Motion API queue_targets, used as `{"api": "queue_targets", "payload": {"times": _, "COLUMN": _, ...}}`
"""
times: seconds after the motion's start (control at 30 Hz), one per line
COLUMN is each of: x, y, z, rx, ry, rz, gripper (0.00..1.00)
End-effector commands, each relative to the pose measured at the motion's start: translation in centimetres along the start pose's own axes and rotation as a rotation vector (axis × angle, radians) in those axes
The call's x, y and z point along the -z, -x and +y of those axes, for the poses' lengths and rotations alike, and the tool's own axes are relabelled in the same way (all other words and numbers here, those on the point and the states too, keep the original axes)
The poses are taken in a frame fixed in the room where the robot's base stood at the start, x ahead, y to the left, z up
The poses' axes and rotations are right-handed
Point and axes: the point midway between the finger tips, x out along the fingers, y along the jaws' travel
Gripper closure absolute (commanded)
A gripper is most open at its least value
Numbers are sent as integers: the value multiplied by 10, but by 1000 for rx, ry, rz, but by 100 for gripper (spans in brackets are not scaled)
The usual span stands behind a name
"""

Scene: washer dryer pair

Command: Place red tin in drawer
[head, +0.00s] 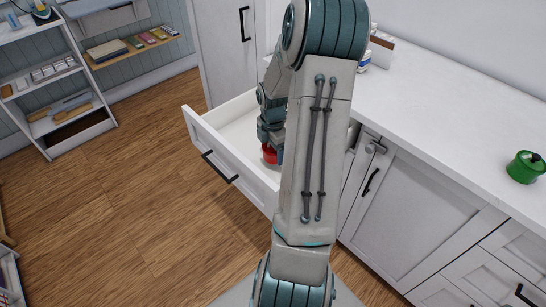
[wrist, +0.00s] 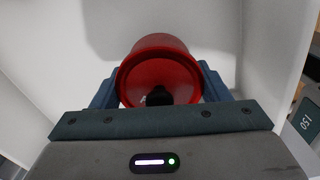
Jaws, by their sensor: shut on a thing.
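The red tin (wrist: 160,62) is round and held between the fingers of my gripper (wrist: 160,92) in the wrist view. In the head view the red tin (head: 269,153) shows just below my gripper, inside the open drawer (head: 205,128). White drawer walls surround the tin in the wrist view. My arm hides much of the drawer and part of the tin in the head view. I cannot tell whether the tin touches the drawer floor.
The drawer stands pulled out from under a white counter (head: 440,120). White cabinet doors (head: 410,215) are below. A shelf (head: 50,75) is at the left; wooden floor between is clear.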

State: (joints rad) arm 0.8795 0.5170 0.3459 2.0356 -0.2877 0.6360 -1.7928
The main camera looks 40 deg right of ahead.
Motion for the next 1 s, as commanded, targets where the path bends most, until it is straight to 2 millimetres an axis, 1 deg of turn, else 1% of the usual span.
{"api": "queue_targets", "payload": {"times": 0.23, "x": 0, "y": -34, "z": 0, "rx": 2, "ry": 2, "rz": 2, "gripper": 55}}
{"api": "queue_targets", "payload": {"times": 0.3, "x": 0, "y": -38, "z": 0, "rx": 0, "ry": 1, "rz": 1, "gripper": 55}}
{"api": "queue_targets", "payload": {"times": 0.5, "x": 0, "y": -37, "z": 0, "rx": 0, "ry": 1, "rz": 0, "gripper": 55}}
{"api": "queue_targets", "payload": {"times": 0.63, "x": 0, "y": -41, "z": 0, "rx": 1, "ry": 1, "rz": 1, "gripper": 55}}
{"api": "queue_targets", "payload": {"times": 0.67, "x": 0, "y": -40, "z": 0, "rx": 0, "ry": 0, "rz": 1, "gripper": 23}}
{"api": "queue_targets", "payload": {"times": 0.7, "x": 0, "y": -40, "z": 0, "rx": 0, "ry": 0, "rz": 1, "gripper": 12}}
{"api": "queue_targets", "payload": {"times": 0.73, "x": 0, "y": -40, "z": 0, "rx": 0, "ry": 0, "rz": 0, "gripper": 9}}
{"api": "queue_targets", "payload": {"times": 1.0, "x": 0, "y": -39, "z": 0, "rx": 0, "ry": 1, "rz": 0, "gripper": 9}}
